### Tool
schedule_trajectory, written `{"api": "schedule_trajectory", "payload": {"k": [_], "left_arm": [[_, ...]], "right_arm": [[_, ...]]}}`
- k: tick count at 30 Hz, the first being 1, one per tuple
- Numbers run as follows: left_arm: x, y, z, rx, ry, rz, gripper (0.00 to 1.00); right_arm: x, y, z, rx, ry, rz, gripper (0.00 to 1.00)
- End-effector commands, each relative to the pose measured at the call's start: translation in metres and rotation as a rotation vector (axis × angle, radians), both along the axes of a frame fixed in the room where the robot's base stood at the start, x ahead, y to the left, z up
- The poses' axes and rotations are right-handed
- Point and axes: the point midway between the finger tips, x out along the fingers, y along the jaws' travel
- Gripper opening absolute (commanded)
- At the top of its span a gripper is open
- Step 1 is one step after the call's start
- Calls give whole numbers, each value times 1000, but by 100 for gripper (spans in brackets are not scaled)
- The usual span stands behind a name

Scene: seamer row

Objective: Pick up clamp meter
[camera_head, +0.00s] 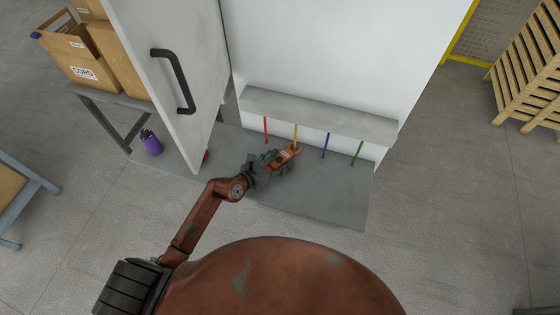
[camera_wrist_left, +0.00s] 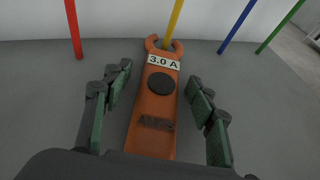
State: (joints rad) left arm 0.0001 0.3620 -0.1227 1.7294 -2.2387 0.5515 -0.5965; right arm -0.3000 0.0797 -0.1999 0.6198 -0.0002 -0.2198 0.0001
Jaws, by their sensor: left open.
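The orange clamp meter (camera_wrist_left: 154,115) lies on the grey shelf, with a "3.0 A" label and a round dark dial. In the wrist view its jaw end points away from me, at the foot of the yellow rod (camera_wrist_left: 175,22); I cannot tell whether the jaws enclose it. My left gripper (camera_wrist_left: 158,88) is open, with its green-padded fingers on either side of the meter and gaps showing. In the head view my left gripper (camera_head: 272,163) is at the clamp meter (camera_head: 287,154), partly covering it. My right gripper is not in view.
Red (camera_head: 266,130), blue (camera_head: 325,146) and green (camera_head: 358,152) rods stand beside the yellow one under a grey ledge (camera_head: 318,114). An open door with a black handle (camera_head: 172,80) is at left. A purple bottle (camera_head: 151,142) stands behind it. The grey shelf (camera_head: 335,205) is clear at right.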

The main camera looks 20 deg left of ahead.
Motion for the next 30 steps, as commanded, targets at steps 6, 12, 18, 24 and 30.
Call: {"api": "schedule_trajectory", "payload": {"k": [6, 12, 18, 24, 30], "left_arm": [[1, 0, 0, 0, -1, 0, 52], [1, 0, 0, 0, -1, 0, 38], [1, 0, 0, 0, -1, 0, 25], [1, 0, 0, 0, -1, 1, 11], [1, 0, 1, -1, -3, 1, 0]], "right_arm": [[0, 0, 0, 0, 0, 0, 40], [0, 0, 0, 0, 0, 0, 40], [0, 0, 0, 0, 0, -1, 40], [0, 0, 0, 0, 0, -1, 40], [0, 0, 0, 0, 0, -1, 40]]}}
